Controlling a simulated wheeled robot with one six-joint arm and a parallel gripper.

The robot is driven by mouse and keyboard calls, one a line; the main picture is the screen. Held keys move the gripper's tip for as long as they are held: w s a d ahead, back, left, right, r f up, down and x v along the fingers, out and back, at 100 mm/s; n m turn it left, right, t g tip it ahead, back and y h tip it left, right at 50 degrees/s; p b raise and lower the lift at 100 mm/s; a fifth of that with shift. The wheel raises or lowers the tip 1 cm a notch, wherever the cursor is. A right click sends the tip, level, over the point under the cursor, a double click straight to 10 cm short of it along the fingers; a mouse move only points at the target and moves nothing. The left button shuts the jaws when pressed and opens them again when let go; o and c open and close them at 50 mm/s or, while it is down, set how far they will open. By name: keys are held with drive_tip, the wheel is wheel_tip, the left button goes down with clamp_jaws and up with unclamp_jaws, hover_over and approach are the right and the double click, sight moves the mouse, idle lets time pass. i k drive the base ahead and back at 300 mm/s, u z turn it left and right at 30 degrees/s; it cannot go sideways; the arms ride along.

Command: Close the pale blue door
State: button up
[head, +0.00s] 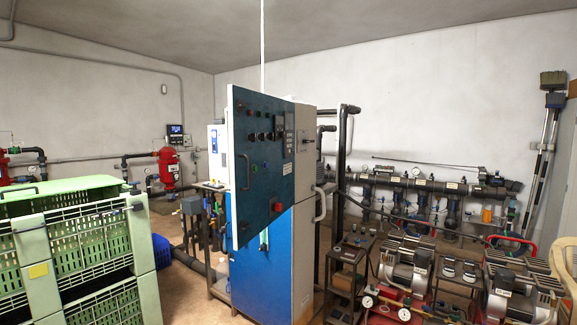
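No door in the head view looks clearly pale blue. A dark teal-blue door panel (262,135) with knobs, buttons and a red button sits on the upper part of a tall cabinet in the middle. It appears to stand open: its left edge looks nearer to me, and its lower edge slants across the bright blue lower front (262,275) of the cabinet. A handle (244,171) is near its left edge. The cabinet's pale right side (304,150) carries a handle (320,205). My gripper is not in view.
Green slatted crates (80,235) stand at the left front. Compressors (410,262) and pipework are at the right, with a dark upright pipe (341,170) beside the cabinet. A small strip of floor (190,285) shows between crates and cabinet.

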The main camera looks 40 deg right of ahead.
sight(254, 194)
drive_tip(key=z, duration=1.05)
drive_tip(key=i, duration=1.65)
drive_tip(key=z, duration=1.5)
drive_tip(key=k, duration=0.75)
drive_tip(key=u, duration=1.6)
